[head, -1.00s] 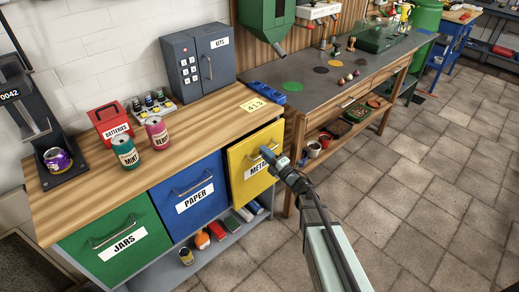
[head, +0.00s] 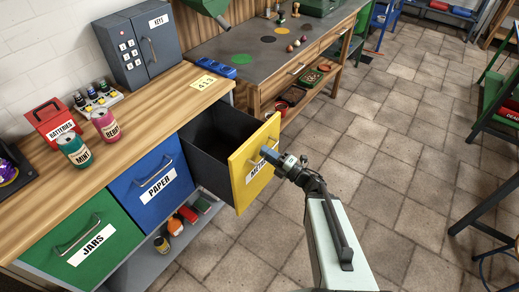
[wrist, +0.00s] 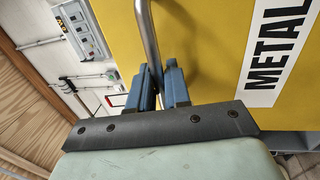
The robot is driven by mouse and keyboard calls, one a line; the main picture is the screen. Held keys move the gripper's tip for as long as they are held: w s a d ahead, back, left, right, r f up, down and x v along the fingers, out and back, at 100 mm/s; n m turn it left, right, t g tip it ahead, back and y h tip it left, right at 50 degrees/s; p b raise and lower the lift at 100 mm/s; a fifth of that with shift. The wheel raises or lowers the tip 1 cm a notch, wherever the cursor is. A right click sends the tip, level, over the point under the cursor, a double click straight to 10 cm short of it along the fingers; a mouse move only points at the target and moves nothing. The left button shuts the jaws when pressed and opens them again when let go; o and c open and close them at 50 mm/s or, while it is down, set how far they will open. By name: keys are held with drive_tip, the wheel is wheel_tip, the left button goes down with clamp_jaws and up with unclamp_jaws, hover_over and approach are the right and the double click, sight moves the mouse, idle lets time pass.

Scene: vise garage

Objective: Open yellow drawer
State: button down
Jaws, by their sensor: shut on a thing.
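The yellow drawer (head: 250,168), labelled METAL, is pulled well out of the wooden workbench. Its dark inside (head: 222,133) shows and I see nothing in it. Its metal handle (wrist: 148,35) is between the blue fingers of my gripper (wrist: 161,85), which are shut on it. In the head view my gripper (head: 274,160) is at the drawer's front face and covers part of the handle and label. The label (wrist: 277,50) is large at the right of the wrist view.
The blue PAPER drawer (head: 146,193) and green JARS drawer (head: 70,246) are shut to the left. Several items lie on the low shelf (head: 150,262) below. A second workbench (head: 262,67) stands behind. The tiled floor (head: 390,200) at right is clear near my arm.

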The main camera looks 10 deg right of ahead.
drive_tip(key=shift+s+d, duration=0.25)
drive_tip(key=c, duration=1.3)
unclamp_jaws()
